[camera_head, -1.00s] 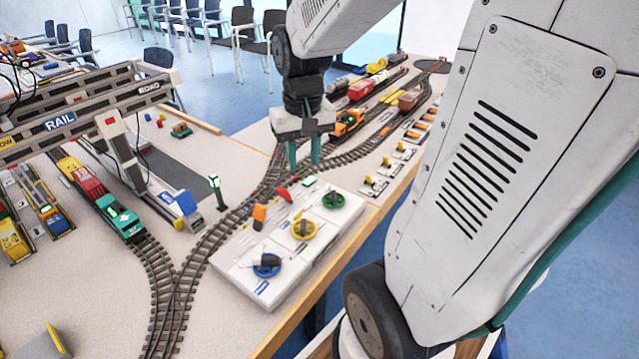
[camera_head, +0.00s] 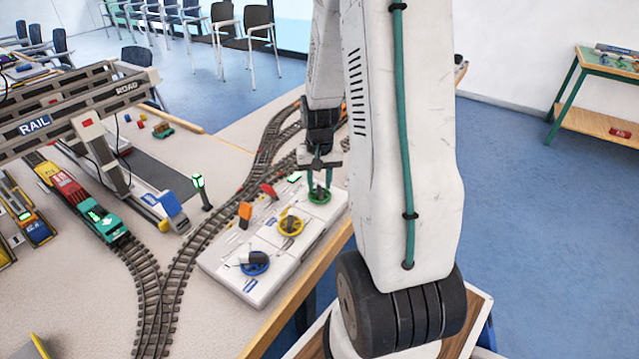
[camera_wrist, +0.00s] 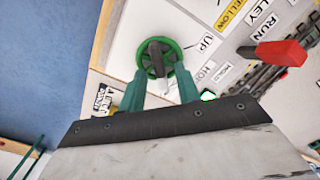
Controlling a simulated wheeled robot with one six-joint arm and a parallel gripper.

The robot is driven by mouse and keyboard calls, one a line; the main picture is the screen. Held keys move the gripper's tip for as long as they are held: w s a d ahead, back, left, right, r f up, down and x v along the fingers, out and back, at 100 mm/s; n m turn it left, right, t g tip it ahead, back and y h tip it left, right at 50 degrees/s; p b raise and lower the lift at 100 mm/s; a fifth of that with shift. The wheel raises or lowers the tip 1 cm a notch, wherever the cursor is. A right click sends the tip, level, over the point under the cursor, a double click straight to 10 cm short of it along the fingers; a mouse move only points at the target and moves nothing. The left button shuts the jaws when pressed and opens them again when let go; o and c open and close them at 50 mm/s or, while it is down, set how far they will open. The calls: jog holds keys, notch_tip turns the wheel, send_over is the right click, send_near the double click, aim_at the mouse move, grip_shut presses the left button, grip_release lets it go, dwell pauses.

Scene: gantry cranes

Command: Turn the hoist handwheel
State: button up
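The green handwheel (camera_head: 319,197) is on the far end of the white control panel (camera_head: 216,262). In the wrist view, the green handwheel (camera_wrist: 174,50) has a dark grip with a pale end across it. Labels reading "UP" and a partly hidden "HO..." lie beside it. My gripper (camera_head: 318,186) points down at this wheel. In the wrist view, my gripper (camera_wrist: 161,78) is open, its two teal fingers apart at the near rim, with the grip's pale end between them. I cannot tell whether the fingers touch the wheel.
A yellow handwheel (camera_head: 291,225) and a blue handwheel (camera_head: 254,263) are on the same panel. An orange lever (camera_head: 245,210) and a red lever (camera_head: 269,190) stand along its left side; the red lever (camera_wrist: 280,52) shows in the wrist view. The model gantry crane (camera_head: 90,130) and tracks lie left.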

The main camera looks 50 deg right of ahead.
jog(key=shift+f, duration=0.45)
grip_shut()
jog(key=shift+n, duration=0.3)
jog(key=n, duration=0.4)
jog(key=shift+a, duration=0.1)
jog(key=n, duration=0.4)
jog(key=shift+n, duration=0.4)
